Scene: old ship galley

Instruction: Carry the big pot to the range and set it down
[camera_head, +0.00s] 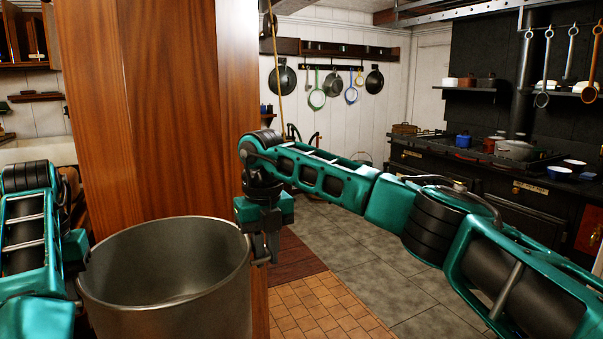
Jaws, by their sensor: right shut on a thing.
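The big pot (165,285), a grey metal pot that looks empty, is upright at the lower left, its base out of frame. My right gripper (267,250) is shut on the pot's right side, apparently at a handle. My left gripper (78,262) is at the pot's left side; its fingers are mostly hidden, so I cannot tell its jaws. The black range (545,212) stands at the far right against a dark wall, apart from the pot. A lidded grey pot (515,150) and a blue pot (463,140) are on its top.
A wide wooden pillar (155,120) stands close behind the pot. Grey floor tiles (345,243) lie open between the pillar and range, with brown tiles (325,308) nearer. Pans (283,78) hang on the back wall; utensils (548,65) hang above the range.

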